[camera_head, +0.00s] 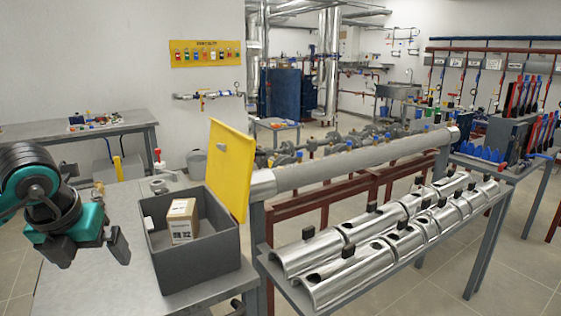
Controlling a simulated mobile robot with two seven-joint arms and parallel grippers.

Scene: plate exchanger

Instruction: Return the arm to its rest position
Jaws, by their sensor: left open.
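My left gripper (92,250) is at the left, over the grey metal table (95,290). It is open, with its two dark fingers apart and nothing between them. It is to the left of the grey bin (200,274) and apart from it. A cardboard box (182,221) with a printed label stands inside the bin. A yellow panel (229,168) stands upright at the bin's back right edge. My right gripper is not in view.
A shelf of curved silver covers (350,248) stands to the right, under a long silver-clad pipe (350,161). Small fittings (158,186) stand on the table behind the bin. A second table (130,127) is at the back left. Tiled floor is free at the far right.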

